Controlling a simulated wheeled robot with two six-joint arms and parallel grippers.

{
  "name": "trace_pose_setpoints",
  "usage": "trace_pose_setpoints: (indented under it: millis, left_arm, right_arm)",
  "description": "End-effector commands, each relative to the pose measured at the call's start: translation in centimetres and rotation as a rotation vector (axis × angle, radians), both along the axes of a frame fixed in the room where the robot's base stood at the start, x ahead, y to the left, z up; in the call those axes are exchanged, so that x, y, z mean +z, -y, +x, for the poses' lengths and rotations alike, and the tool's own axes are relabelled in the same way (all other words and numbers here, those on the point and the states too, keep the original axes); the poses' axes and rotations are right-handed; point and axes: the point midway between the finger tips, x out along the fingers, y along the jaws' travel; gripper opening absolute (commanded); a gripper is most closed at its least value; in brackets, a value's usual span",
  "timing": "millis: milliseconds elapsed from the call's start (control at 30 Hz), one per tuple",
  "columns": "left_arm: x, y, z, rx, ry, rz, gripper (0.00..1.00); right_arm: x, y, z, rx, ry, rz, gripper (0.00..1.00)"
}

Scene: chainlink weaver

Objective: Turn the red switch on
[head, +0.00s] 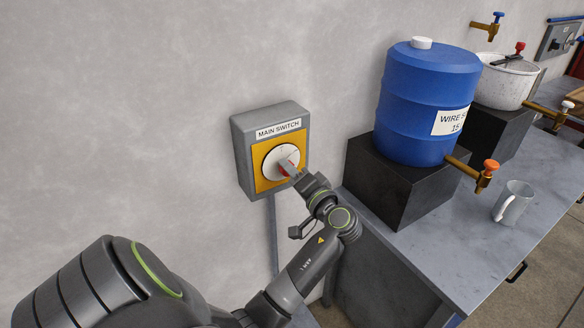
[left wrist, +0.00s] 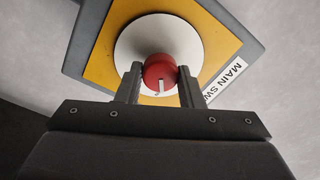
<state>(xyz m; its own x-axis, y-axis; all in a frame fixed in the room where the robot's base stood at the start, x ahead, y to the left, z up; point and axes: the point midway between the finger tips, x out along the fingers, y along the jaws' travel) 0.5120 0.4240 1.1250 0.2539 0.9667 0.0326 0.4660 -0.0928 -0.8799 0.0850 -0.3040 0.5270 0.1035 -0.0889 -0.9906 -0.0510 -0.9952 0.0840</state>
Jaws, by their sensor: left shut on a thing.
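The red switch (left wrist: 158,72) is a round red knob with a white mark, on a white disc (left wrist: 134,40) over a yellow plate (left wrist: 97,62). In the head view the grey box labelled MAIN SWITCH (head: 240,135) is on the wall, and my gripper covers most of the knob. My left gripper (head: 288,168) is at the disc. In the left wrist view its two fingers (left wrist: 158,86) stand either side of the knob, shut on it. The white mark points down and slightly left there. My right gripper is not in view.
A grey bench (head: 470,225) stands to the right, with a blue barrel (head: 415,110) on a black block (head: 385,185). The wall left of the box is bare.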

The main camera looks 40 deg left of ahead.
Motion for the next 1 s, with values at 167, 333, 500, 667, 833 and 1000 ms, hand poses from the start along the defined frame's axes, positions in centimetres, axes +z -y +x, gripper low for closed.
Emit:
trace_pose_setpoints:
  millis: [167, 333, 500, 667, 833, 1000]
  left_arm:
    - [0.13, 0.00, 0.02, 0.000, -0.080, 0.024, 0.11]
    - [0.08, 0.00, 0.04, -0.002, -0.121, 0.036, 0.11]
    - [0.03, 0.00, 0.04, -0.001, -0.137, 0.041, 0.11]
    - [0.01, 0.00, 0.03, 0.000, -0.140, 0.042, 0.11]
    - [0.01, 0.00, 0.02, 0.000, -0.139, 0.042, 0.11]
    - [0.00, -0.01, 0.02, 0.000, -0.139, 0.042, 0.54]
  right_arm:
    - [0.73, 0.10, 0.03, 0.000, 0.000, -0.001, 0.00]
    - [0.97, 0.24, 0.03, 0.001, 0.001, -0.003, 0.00]
    - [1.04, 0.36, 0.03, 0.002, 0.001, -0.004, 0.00]
    - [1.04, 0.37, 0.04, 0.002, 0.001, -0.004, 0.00]
    - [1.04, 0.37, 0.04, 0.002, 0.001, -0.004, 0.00]
    - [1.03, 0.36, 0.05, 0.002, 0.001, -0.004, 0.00]
